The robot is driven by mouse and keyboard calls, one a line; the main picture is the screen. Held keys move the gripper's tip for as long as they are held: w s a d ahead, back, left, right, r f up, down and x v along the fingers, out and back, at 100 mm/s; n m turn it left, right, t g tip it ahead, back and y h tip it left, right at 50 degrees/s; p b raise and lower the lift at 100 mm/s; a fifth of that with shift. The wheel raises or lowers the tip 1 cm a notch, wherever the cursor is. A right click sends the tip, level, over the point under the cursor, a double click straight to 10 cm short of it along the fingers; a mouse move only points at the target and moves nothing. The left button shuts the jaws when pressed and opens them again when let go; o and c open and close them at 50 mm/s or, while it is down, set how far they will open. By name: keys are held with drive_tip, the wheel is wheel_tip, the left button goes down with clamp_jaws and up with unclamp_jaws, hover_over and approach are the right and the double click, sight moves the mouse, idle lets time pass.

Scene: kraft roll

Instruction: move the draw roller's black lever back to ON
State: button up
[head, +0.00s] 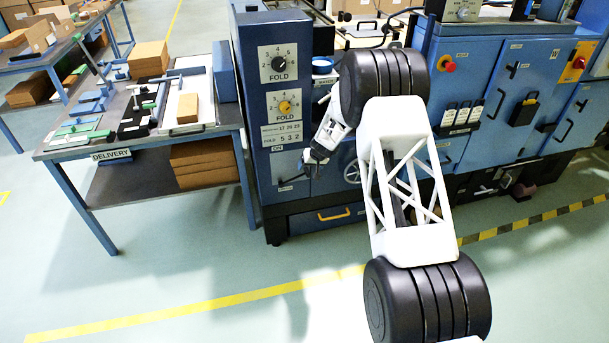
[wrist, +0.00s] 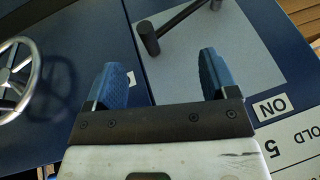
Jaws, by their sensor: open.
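The black lever (wrist: 181,18) shows in the wrist view on a light grey plate (wrist: 235,50) on the blue machine front. Its round end (wrist: 148,38) is at lower left and its bar slants to upper right. A white ON label (wrist: 271,107) sits at the plate's corner. My gripper (wrist: 163,75) is open and empty, with blue fingertips apart. The lever lies beyond the fingertips, apart from them. In the head view my gripper (head: 310,167) is close to the machine's front, beside the grey plate (head: 290,187); the lever is small and partly hidden there.
A spoked handwheel (wrist: 22,75) is left of my gripper in the wrist view. Two FOLD dials (head: 278,63) are above the plate in the head view. The delivery table (head: 50,150) stands left. A drawer with a yellow handle (head: 333,215) is below. The floor in front is clear.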

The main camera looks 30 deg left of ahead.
sight(295, 178)
drive_tip(key=shift+a+f, duration=0.1)
drive_tip(key=shift+f, duration=0.05)
drive_tip(key=s+x, duration=0.1)
drive_tip(key=x, duration=0.6)
drive_tip(key=shift+w+f, duration=0.2)
drive_tip(key=shift+w, duration=0.35)
drive_tip(key=c, duration=1.3)
